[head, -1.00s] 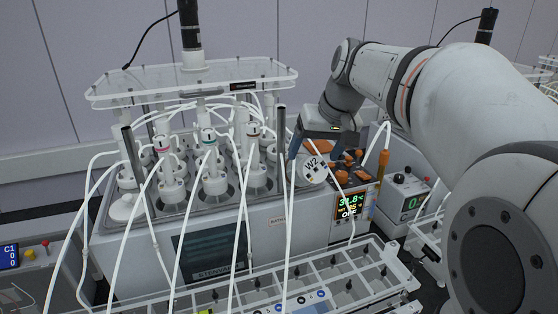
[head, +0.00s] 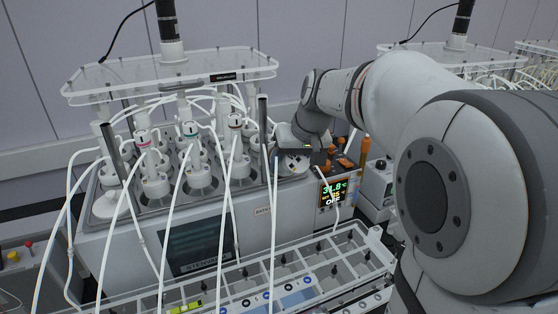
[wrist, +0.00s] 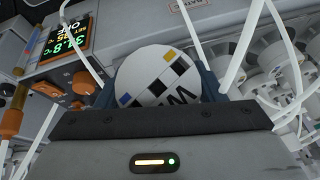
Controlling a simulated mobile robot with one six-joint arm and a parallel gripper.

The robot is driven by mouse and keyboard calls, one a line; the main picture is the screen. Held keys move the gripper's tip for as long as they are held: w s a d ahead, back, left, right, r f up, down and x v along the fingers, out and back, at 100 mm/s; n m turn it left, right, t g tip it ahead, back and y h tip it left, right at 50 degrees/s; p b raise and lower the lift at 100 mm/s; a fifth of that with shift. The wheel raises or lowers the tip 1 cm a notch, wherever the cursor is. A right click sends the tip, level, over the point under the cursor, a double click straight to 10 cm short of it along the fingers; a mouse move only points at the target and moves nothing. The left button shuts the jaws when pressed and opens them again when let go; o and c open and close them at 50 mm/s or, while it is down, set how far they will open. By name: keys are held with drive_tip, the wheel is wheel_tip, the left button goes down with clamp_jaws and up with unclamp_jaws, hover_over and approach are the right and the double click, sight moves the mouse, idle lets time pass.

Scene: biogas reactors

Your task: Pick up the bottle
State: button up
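The bottle (wrist: 158,78) shows in the wrist view as a round white end with a W and black, yellow and blue squares. Its body is hidden behind this face. In the head view, the bottle (head: 292,163) is a small white patterned shape below my gripper, partly covered by it. My gripper (wrist: 162,85) has a blue finger on each side of the round end, and both appear to touch it.
The reactor bath (head: 262,213) with several white-capped vessels and looping tubes stands to the left. Tubes hang close to my gripper. A display panel (head: 338,192) with orange knobs is to the right. A divided rack (head: 345,262) lies in front.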

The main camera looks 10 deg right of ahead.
drive_tip(key=shift+r, duration=0.15)
drive_tip(key=c, duration=1.3)
